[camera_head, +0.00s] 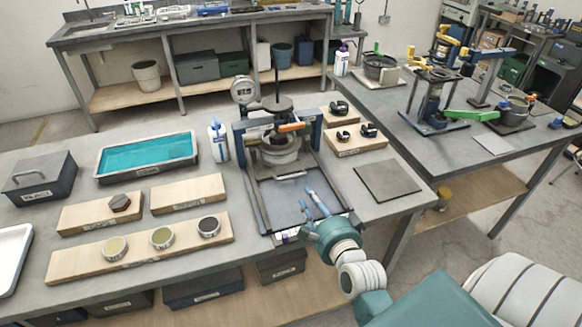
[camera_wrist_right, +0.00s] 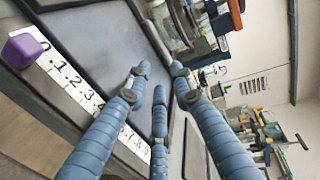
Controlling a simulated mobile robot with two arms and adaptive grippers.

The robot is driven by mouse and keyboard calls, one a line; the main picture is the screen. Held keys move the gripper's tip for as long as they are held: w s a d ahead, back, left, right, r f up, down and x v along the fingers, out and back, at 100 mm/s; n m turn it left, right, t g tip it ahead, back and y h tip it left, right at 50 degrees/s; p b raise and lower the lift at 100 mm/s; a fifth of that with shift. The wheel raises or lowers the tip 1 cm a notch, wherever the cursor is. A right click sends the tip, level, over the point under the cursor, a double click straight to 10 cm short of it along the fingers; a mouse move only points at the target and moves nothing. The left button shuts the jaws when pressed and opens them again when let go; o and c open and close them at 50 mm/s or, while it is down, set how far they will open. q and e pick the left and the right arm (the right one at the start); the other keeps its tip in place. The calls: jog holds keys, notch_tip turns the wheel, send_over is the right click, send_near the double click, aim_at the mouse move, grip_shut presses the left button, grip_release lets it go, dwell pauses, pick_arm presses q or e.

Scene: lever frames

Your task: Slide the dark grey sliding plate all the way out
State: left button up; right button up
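The dark grey sliding plate (camera_head: 285,208) lies flat between two rails in front of the press (camera_head: 277,140); it also shows in the right wrist view (camera_wrist_right: 92,40). A white number scale (camera_wrist_right: 75,80) runs along its near edge, with a purple block (camera_wrist_right: 24,50) at the zero end. My right gripper (camera_head: 312,200) is over the right front part of the plate. In the right wrist view its blue fingers (camera_wrist_right: 159,78) are apart with nothing between them. I cannot tell whether they touch the plate. My left gripper is not in view.
A flat dark square (camera_head: 387,181) lies right of the rails. A white bottle (camera_head: 218,141) stands left of the press. Wooden boards (camera_head: 75,262) with small pots and a teal-filled tray (camera_head: 105,170) occupy the left. Boards with dark clamps (camera_head: 355,143) are behind right.

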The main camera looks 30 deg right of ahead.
aim_at(297, 186)
jog(key=shift+w+d, duration=0.1)
jog(key=shift+w, duration=0.4)
jog(key=shift+w+f, duration=0.1)
jog(key=shift+w, duration=0.25)
jog(key=p+x, duration=0.1)
jog(key=x, duration=0.4)
jog(key=shift+r, duration=0.2)
jog(key=x, duration=0.3)
jog(key=shift+f, duration=0.2)
jog(key=shift+w+d+f, duration=0.1)
jog(key=shift+w+d, duration=0.1)
jog(key=shift+w, duration=0.5)
jog(key=c, duration=0.5)
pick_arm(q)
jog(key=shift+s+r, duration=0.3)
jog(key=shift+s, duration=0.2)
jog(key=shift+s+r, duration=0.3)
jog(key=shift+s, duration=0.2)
pick_arm(e)
grip_shut()
